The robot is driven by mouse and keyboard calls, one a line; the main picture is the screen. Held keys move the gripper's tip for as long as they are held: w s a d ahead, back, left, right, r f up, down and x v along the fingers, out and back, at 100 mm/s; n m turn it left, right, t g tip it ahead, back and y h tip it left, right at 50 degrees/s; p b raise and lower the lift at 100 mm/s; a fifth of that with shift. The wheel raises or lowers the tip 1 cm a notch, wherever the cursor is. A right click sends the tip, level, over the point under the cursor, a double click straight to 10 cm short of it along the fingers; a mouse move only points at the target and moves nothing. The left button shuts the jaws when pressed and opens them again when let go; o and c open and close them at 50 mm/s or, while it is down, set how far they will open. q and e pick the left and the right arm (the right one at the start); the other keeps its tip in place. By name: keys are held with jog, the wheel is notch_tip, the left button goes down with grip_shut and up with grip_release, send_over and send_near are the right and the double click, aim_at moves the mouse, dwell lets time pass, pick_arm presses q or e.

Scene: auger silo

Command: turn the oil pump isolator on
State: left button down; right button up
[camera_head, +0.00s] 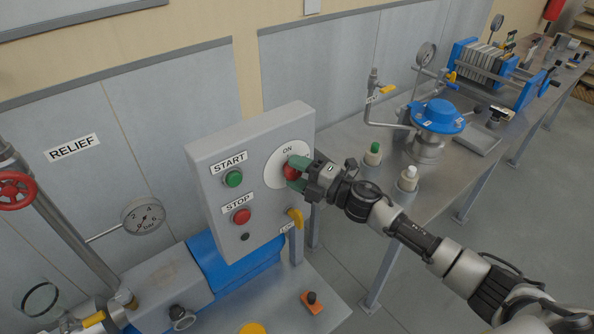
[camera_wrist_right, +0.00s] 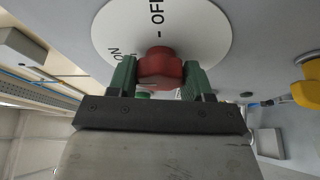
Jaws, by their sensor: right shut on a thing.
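The oil pump isolator is a red knob (camera_head: 291,172) on a white round plate (camera_head: 273,174) on the grey control box. The plate reads ON at its top in the head view; ON and OFF both show on it in the wrist view. My right gripper (camera_head: 296,172) reaches in from the right, and its green fingers are shut on the red knob, one on each side. The knob (camera_wrist_right: 160,68) shows between the fingers in the wrist view. The fingers partly hide it in the head view, so its pointing direction is hard to tell. My left gripper is not in view.
Left of the knob are a green START button (camera_head: 233,178) and a red STOP button (camera_head: 241,215). A steel bench (camera_head: 387,205) with bottles stands to the right. A pressure gauge (camera_head: 144,216) and red handwheel (camera_head: 16,192) are at left.

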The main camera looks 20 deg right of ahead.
jog(key=shift+f, duration=0.1)
jog(key=o, duration=0.9)
jog(key=shift+o, duration=0.2)
jog(key=shift+s+d, duration=0.2)
jog(key=shift+s, duration=0.05)
jog(key=b+v, duration=0.4)
jog(key=v, duration=0.6)
